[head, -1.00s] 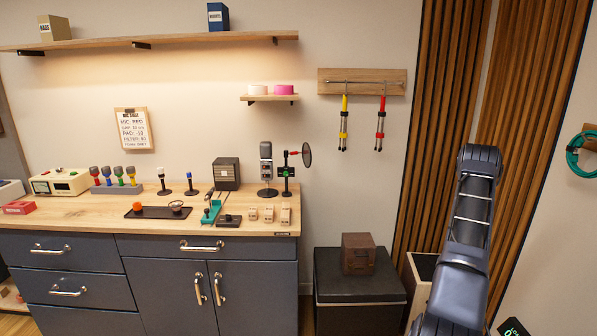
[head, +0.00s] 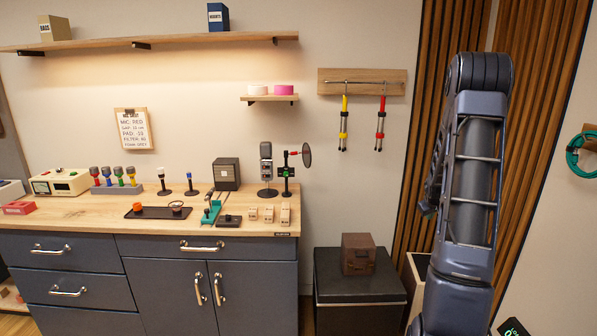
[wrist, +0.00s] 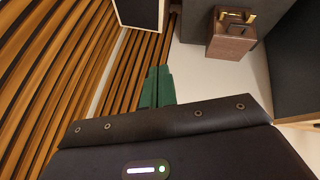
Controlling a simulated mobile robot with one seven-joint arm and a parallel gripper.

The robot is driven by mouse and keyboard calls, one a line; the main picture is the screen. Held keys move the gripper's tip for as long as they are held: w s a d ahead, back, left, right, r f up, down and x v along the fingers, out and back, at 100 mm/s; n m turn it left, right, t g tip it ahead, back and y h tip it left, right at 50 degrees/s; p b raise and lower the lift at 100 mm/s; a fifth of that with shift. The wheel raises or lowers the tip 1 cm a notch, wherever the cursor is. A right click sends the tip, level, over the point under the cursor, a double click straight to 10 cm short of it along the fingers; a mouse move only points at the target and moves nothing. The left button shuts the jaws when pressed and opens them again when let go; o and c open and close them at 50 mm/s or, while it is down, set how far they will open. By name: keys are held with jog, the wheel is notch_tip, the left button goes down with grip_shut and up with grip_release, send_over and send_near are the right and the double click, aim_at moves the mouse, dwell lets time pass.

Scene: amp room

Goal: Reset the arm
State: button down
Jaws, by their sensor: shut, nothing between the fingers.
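My gripper (wrist: 157,88) shows in the wrist view as two green fingers side by side. They are closed together with nothing between them. In the head view my arm stands raised at the right, in front of the wooden slat panel. A small dark part of it shows left of the raised link, but the fingertips cannot be made out there. In the wrist view the fingers point toward the slats and the pale wall, apart from the brown box (wrist: 230,42).
A wooden workbench (head: 75,212) with microphones and small gear fills the left. The brown box (head: 358,254) sits on a black chest (head: 360,283) near the arm. An open-topped wooden bin (head: 417,262) stands beside the arm.

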jog(key=s+a+r+m+y, duration=0.1)
jog(key=s+a+r, duration=1.5)
jog(key=r, duration=0.2)
jog(key=s+a+r, duration=0.1)
jog(key=s+a, duration=0.2)
jog(key=s, duration=0.5)
jog(key=s+a+r+g+y, duration=0.1)
jog(key=s+a, duration=0.3)
jog(key=s, duration=0.4)
jog(key=s+a+r+m, duration=0.1)
jog(key=s+a+r, duration=0.2)
jog(key=s, duration=0.4)
jog(key=shift+s+a+g+y, duration=0.25)
jog(key=shift+s+g+y, duration=0.05)
jog(key=shift+s+y, duration=0.1)
